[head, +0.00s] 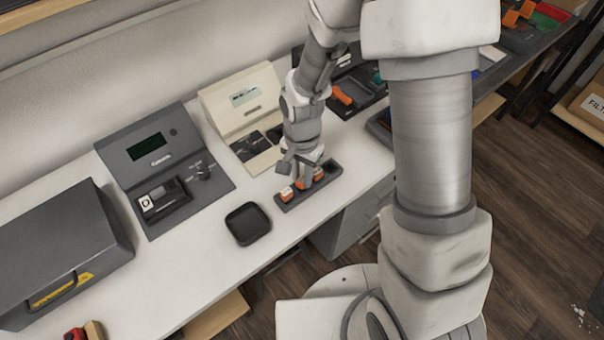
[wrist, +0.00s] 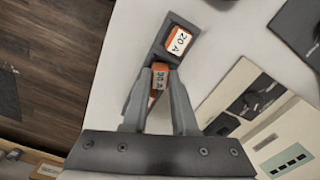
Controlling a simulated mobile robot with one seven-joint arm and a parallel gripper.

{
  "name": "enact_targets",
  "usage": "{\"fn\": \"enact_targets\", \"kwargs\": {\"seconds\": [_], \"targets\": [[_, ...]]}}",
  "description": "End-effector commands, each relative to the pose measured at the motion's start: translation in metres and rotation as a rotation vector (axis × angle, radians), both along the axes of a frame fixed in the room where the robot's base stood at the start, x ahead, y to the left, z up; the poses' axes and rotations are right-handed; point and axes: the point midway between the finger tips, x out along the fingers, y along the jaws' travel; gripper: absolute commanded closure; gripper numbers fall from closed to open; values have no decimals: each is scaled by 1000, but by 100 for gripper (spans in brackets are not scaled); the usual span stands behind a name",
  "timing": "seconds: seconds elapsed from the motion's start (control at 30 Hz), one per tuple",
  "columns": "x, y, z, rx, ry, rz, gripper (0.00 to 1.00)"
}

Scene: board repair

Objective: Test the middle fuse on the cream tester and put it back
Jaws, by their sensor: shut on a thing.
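The dark fuse tray (head: 325,182) stands on the white bench and holds orange fuses in a row. My gripper (head: 302,180) points down over the tray's middle. In the wrist view my gripper (wrist: 161,80) is shut on an orange fuse (wrist: 159,69) with a white label, partly covered by the fingers. I cannot tell whether it is fully seated or slightly raised. The fuse marked 20 A (wrist: 178,42) sits at one end of the tray, the left end (head: 287,193) in the head view. The cream tester (head: 240,97) stands behind the tray and also shows in the wrist view (wrist: 270,118).
A grey tester (head: 162,145) stands left of the cream one. An empty black dish (head: 248,223) lies left of the tray, near the front edge. A large grey box (head: 60,250) stands far left. A dark case with an orange-handled tool (head: 342,95) lies behind my arm.

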Motion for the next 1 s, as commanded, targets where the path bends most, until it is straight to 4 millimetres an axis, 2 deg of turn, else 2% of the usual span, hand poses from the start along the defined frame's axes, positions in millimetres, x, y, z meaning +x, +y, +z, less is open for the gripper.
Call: {"fn": "enact_targets", "kwargs": {"seconds": [0.93,0.97,1.0], "targets": [[0,0,-9,0,0,0,100],[0,0,-9,0,0,0,72],[0,0,-9,0,0,0,65]]}}
